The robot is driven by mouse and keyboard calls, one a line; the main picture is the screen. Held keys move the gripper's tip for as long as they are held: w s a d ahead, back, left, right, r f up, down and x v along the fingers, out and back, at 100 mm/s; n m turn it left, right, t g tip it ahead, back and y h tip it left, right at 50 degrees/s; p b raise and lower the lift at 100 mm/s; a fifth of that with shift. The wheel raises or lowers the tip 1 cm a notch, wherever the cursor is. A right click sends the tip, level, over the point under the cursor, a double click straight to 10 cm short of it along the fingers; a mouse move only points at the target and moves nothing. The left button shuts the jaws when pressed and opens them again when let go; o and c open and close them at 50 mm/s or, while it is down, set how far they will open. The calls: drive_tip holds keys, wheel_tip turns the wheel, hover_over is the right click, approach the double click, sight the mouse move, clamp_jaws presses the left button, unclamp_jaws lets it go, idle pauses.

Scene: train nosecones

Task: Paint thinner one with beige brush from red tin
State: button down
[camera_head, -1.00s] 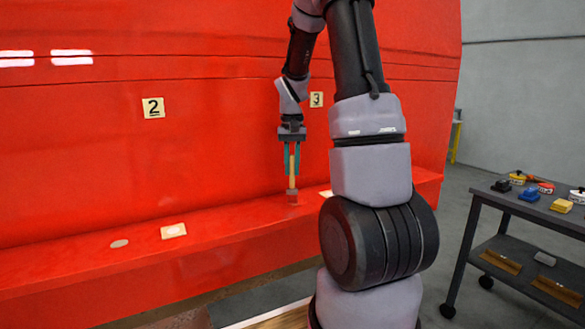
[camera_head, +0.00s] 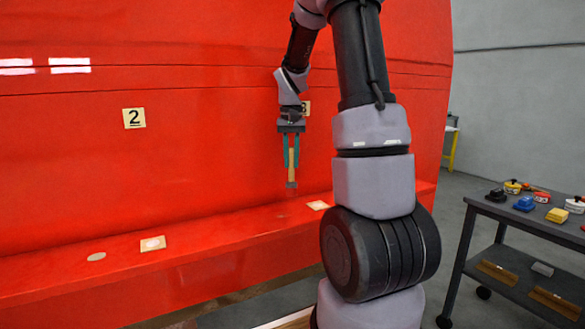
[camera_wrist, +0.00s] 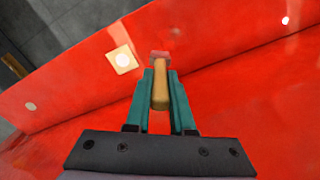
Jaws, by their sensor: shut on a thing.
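My gripper (camera_head: 291,158) is shut on a beige-handled brush (camera_head: 291,172), which points down in front of the red nosecone (camera_head: 210,150). In the wrist view the brush handle (camera_wrist: 159,92) lies between the teal fingers, with a reddish tip beyond them. The tip is above the red ledge (camera_head: 220,232) and appears apart from it. A small red tin (camera_head: 541,197) stands on the cart.
The dark cart (camera_head: 530,215) at the right also holds a yellow tin (camera_head: 512,186), a white tin (camera_head: 575,205) and blue (camera_head: 524,204) and yellow (camera_head: 557,215) blocks. A label "2" (camera_head: 133,118) is on the nosecone. Grey floor lies between nosecone and cart.

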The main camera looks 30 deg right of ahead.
sight(291, 149)
drive_tip(key=shift+r, duration=1.55)
drive_tip(key=shift+a, duration=0.1)
